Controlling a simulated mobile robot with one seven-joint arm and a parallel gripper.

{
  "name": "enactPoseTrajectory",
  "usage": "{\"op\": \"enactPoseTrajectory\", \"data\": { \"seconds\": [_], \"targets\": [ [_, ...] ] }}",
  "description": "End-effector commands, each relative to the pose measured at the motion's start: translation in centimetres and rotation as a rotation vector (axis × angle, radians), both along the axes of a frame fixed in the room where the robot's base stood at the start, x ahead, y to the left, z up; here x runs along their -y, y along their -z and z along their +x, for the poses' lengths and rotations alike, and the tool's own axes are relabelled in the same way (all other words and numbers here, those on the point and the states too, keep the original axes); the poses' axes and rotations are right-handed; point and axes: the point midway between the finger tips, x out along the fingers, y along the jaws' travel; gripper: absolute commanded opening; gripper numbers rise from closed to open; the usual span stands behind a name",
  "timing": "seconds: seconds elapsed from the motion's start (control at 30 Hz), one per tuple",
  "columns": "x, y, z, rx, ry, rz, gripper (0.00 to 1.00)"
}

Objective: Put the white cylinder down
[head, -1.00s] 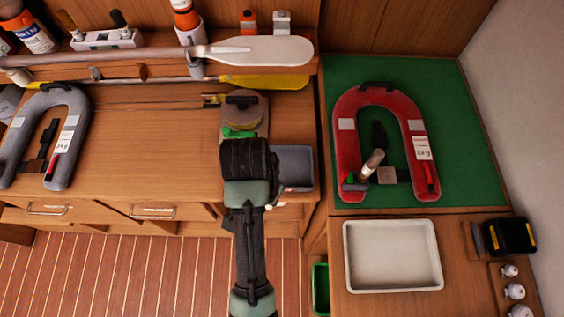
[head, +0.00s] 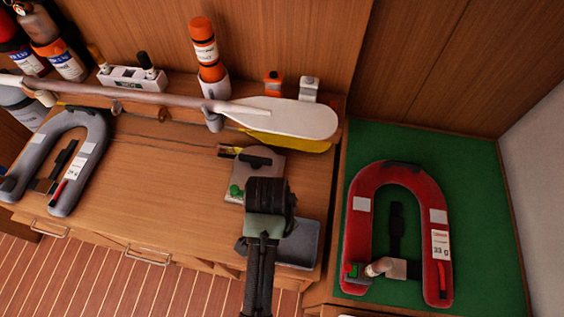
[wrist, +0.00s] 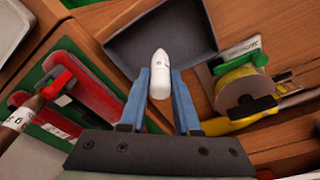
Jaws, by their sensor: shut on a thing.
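The white cylinder (wrist: 160,68) has a rounded end and is held between the blue fingers of my gripper (wrist: 159,78) in the wrist view. My gripper is shut on it. Beyond it in that view is a dark grey open tray (wrist: 190,25); the part of the tray that shows looks empty. How high the cylinder is above the tray I cannot tell. In the head view the grey tray (head: 300,245) lies at the right end of the wooden worktop, partly behind my arm. My arm hides the cylinder and the fingers there.
A grey plate with a tape roll (wrist: 243,88) lies beside the tray. A red life vest (head: 361,215) lies on a green mat (head: 480,220) to the right. A grey vest (head: 92,150) lies at the left. A white paddle (head: 300,118) runs along the back shelf. The worktop's middle (head: 165,175) is clear.

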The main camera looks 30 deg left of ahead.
Motion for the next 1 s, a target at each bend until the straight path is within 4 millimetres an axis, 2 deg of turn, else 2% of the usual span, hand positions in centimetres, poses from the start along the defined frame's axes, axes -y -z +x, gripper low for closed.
{"op": "enactPoseTrajectory", "data": {
  "seconds": [0.3, 0.73, 0.77, 0.9, 1.0],
  "targets": [
    [0.0, 4.0, 0.0, -0.001, -0.001, -0.001, 0.00],
    [0.0, 4.7, 0.0, 0.001, 0.000, 0.001, 0.00],
    [0.0, 4.6, 0.0, 0.001, 0.000, 0.001, 0.36],
    [0.0, 4.6, 0.0, 0.001, 0.000, 0.001, 0.61],
    [0.0, 4.6, 0.0, 0.001, 0.000, 0.001, 0.61]
  ]
}}
